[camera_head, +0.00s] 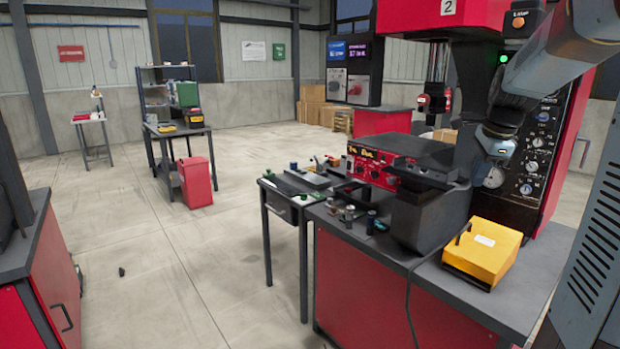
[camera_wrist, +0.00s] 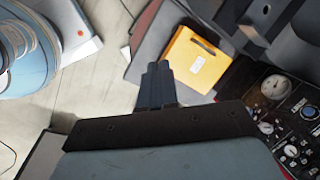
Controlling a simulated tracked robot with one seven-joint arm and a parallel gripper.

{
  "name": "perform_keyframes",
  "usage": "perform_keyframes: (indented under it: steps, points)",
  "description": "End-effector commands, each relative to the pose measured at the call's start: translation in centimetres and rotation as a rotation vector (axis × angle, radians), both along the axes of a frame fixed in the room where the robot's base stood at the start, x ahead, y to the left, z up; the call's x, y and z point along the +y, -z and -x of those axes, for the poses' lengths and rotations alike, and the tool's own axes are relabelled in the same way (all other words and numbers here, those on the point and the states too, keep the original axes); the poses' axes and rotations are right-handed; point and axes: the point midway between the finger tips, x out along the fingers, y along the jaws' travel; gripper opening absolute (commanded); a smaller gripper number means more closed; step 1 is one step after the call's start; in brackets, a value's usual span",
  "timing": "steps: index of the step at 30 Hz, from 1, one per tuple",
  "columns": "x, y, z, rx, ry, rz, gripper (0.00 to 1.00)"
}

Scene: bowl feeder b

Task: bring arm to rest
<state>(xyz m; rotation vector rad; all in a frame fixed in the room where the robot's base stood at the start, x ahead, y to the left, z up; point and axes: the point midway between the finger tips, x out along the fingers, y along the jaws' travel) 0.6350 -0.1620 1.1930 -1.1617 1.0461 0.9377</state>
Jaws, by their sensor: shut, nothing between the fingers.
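My gripper (camera_wrist: 157,82) shows in the wrist view as two dark fingers side by side, closed together with nothing between them. It hangs in the air above the bench area, apart from the yellow box (camera_wrist: 194,58), which appears just beyond the fingertips. In the head view my arm reaches in from the upper right, in front of the red machine (camera_head: 550,150). The fingertips are hard to make out there against the dark machine.
The yellow box (camera_head: 483,250) sits on the grey bench top (camera_head: 525,290). Left of it are a dark machine block (camera_head: 428,215) and small parts on a side table (camera_head: 283,203). A gauge panel (camera_wrist: 292,110) is near my gripper at right. Open floor (camera_head: 150,270) lies left.

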Motion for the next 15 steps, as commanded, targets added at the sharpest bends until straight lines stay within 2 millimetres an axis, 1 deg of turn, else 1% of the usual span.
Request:
perform_keyframes:
  steps: [1, 7, 15]
  points:
    - [1.1, -0.5, 1.4, -0.019, -0.079, 0.012, 0.00]
    - [5.1, -1.5, 6.2, -0.084, -0.416, 0.092, 0.00]
    - [10.1, -1.7, 13.0, -0.163, -0.864, 0.255, 0.00]
